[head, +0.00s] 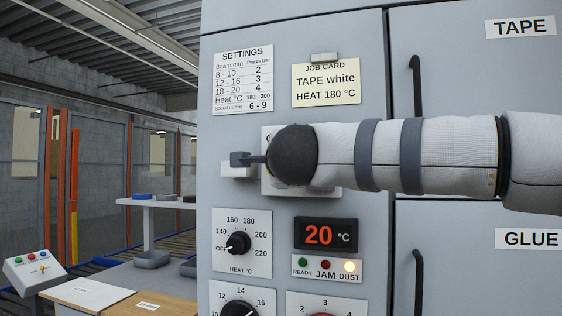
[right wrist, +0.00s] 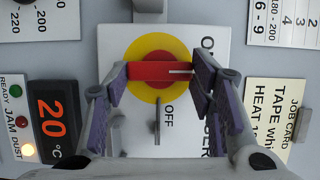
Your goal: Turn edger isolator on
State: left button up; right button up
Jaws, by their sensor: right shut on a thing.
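The isolator has a red handle (right wrist: 150,71) on a yellow ring (right wrist: 160,94) in the right wrist view. Its handle lies across that picture, with a white mark at its right end. The word OFF is printed below the ring, and another label is partly covered by a finger. My right gripper (right wrist: 162,75) is shut on the red handle, one finger at each end. In the head view my right arm and dark wrist hide the handle; only part of the isolator's pale plate (head: 270,184) shows. My left gripper is in neither view.
The panel carries a settings sheet (head: 242,80), a job card (head: 326,86), a heat dial (head: 238,243), a display reading 20 °C (head: 325,234) and a lit DUST lamp (head: 349,266). Cupboard handles (head: 416,90) stand out at right. A table and rollers are at left.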

jog(key=shift+r, duration=0.1)
jog(key=o, duration=1.2)
jog(key=shift+c, duration=0.2)
jog(key=shift+s, duration=0.15)
jog(key=s+d, duration=0.1)
jog(key=s, duration=1)
jog(key=shift+s, duration=0.4)
